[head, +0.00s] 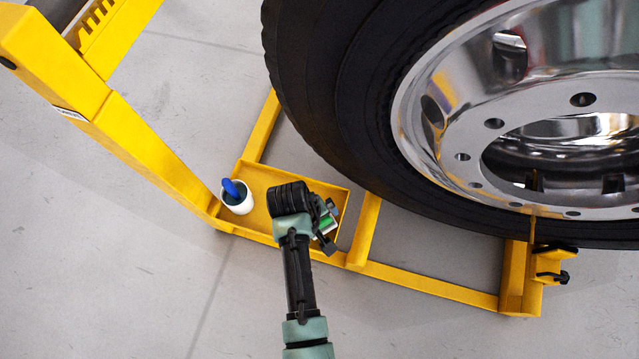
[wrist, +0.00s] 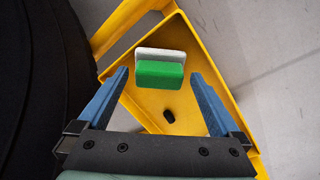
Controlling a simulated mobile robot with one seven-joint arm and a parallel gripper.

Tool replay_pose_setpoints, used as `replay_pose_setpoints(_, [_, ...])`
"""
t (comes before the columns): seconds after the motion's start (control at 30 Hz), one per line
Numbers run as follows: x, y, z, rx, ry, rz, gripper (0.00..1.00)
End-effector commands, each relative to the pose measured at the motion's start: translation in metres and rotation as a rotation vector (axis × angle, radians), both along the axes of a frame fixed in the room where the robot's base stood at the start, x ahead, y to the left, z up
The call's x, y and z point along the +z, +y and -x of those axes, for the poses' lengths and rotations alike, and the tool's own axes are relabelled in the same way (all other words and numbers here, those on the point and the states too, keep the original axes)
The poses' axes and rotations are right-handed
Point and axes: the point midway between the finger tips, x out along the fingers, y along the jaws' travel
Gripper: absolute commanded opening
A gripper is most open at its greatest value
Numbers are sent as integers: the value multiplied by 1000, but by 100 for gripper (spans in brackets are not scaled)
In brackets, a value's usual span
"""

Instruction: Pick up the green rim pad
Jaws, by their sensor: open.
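The green rim pad (wrist: 160,74) is a small block with a green front and a white back part. It lies in the yellow tray (wrist: 188,108), between and beyond my fingertips in the wrist view. In the head view the pad (head: 325,222) is partly hidden behind my gripper (head: 328,228). My gripper (wrist: 161,75) is open, with a blue finger on each side and nothing held. I cannot tell how high the fingers are above the tray.
A white cup (head: 238,200) with a blue-handled item stands at the tray's left end. A small black object (wrist: 168,116) lies in the tray. A large tyre (head: 330,110) with a chrome rim stands close to the right of the tray. A yellow frame (head: 150,140) surrounds it.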

Motion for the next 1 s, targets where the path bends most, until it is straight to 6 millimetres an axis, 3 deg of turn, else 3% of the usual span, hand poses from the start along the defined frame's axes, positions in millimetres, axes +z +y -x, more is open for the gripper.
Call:
replay_pose_setpoints(0.03, [-13,-2,-1,-2,0,0,100])
replay_pose_setpoints(0.13, [-26,-5,-3,-2,0,0,100])
replay_pose_setpoints(0.43, [-27,-6,-4,-1,-1,-1,100])
replay_pose_setpoints(0.87, [-27,-5,-3,-1,-1,-1,23])
replay_pose_setpoints(1.0, [-27,-5,-3,-1,-1,-1,23])
